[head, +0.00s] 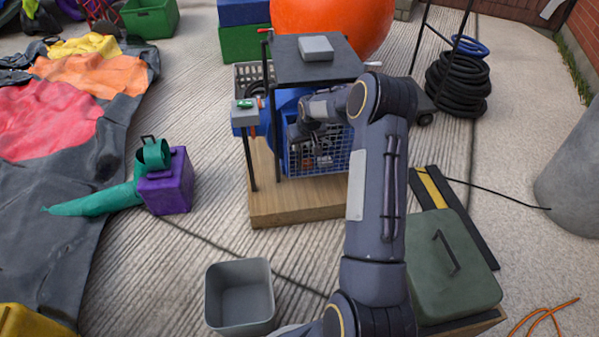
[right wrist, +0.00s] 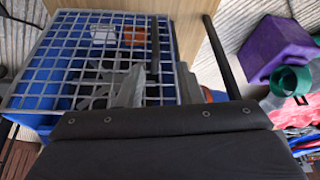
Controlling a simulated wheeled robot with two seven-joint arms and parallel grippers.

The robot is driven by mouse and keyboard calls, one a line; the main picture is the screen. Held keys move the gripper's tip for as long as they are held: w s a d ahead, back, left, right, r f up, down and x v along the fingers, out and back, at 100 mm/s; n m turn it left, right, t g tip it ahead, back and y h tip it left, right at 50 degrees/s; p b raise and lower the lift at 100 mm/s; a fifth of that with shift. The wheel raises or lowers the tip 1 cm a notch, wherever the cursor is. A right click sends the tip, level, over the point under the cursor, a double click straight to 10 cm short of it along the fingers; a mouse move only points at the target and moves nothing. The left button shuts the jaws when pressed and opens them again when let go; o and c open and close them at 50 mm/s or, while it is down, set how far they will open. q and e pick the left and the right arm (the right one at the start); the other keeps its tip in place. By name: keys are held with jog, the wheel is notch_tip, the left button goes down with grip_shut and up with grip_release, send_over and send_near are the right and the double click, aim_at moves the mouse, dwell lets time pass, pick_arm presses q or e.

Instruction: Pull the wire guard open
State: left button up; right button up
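The wire guard (head: 325,164) is a blue-grey grid on the front of a blue blower unit (head: 290,102). The unit stands on a wooden base. The guard also shows in the right wrist view (right wrist: 65,62), with blue parts and a white and an orange piece behind its bars. My right gripper (head: 300,132) is at the upper left part of the guard, partly hidden by its own wrist. In the right wrist view grey finger parts lie close over the bars. I cannot tell whether they touch or grip the guard. My left gripper is in neither view.
A black shelf (head: 315,68) with a grey box stands over the blower. A post with a green switch (head: 245,104) is at its left. A purple box (head: 166,182), a grey bin (head: 240,296) and a green canister (head: 450,262) stand around it.

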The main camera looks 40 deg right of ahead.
jog(key=b, duration=0.3)
send_over(300, 168)
jog(key=f, duration=0.9)
jog(key=shift+w+d, duration=0.2)
jog(key=shift+w, duration=0.05)
jog(key=shift+c, duration=0.4)
grip_shut()
